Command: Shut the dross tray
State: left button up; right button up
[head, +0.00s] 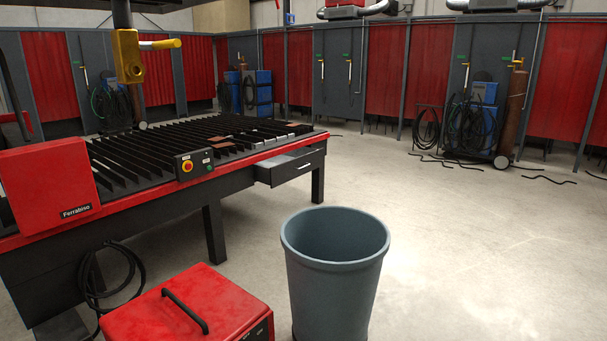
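The dross tray (291,168) is a dark drawer under the right end of the cutting table (140,207). It stands partly pulled out, and its light inside shows above the front panel. A small pale handle (304,166) sits on its front. The table has black slats on top, a red edge and a red box marked Ferrabiso. Neither of my grippers shows in the head view.
A grey bin (333,285) stands in front of the tray's side of the table. A red box with a black handle (190,308) is left of it. Cables hang under the table. Open floor (440,230) lies to the right. Curtained booths line the back.

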aim_at(277, 171)
jog(key=i+l+z, duration=0.5)
jog(key=i+z, duration=0.2)
jog(key=i, duration=0.2)
jog(key=i+z, duration=0.4)
jog(key=i+l+z, duration=0.15)
jog(key=i, duration=2)
jog(key=i+j+u, duration=0.2)
jog(key=i+u, duration=0.2)
jog(key=i, duration=0.15)
jog(key=i+u, duration=0.45)
jog(key=i+l+u, duration=0.1)
jog(key=i+u, duration=0.3)
jog(key=i, duration=0.25)
jog(key=i+l+u, duration=0.3)
jog(key=i+u, duration=0.15)
jog(key=i, duration=0.05)
